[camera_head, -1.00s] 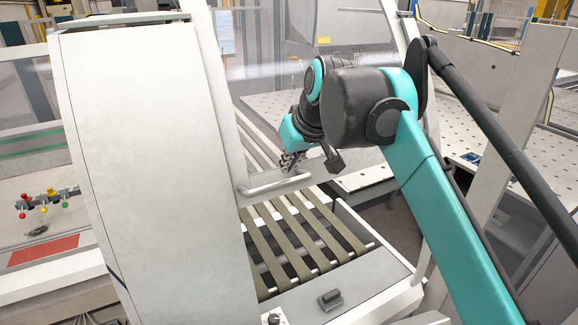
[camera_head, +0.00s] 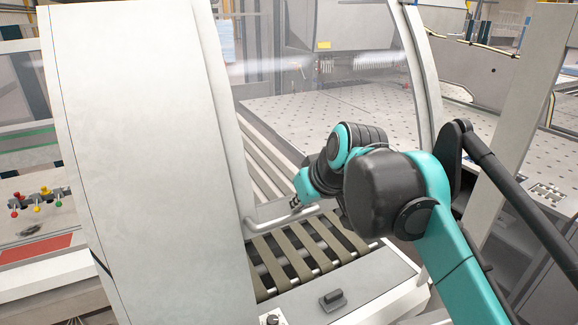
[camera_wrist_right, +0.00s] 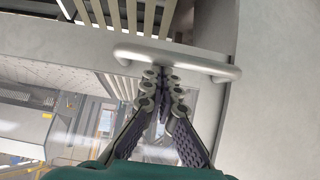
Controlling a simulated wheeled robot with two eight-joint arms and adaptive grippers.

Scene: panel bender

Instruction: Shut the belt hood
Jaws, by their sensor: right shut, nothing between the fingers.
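The belt hood is a clear panel in a pale frame (camera_head: 427,75), with a light grey bar handle (camera_head: 283,219) along its lower edge. The handle stands over the belts (camera_head: 312,250), and a stretch of belts shows open below it. My right gripper (camera_head: 296,203) is at the handle, partly hidden by its own wrist. In the right wrist view the fingers (camera_wrist_right: 164,80) are closed together with nothing between them. Their tips are at the handle bar (camera_wrist_right: 180,61); I cannot tell whether they touch it. My left gripper is not in view.
A tall white cabinet (camera_head: 145,150) stands close on the left. A ledge with a dark block (camera_head: 331,299) lies in front of the belts. A perforated table (camera_head: 340,108) lies behind the hood. A grey post (camera_head: 515,140) stands at right.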

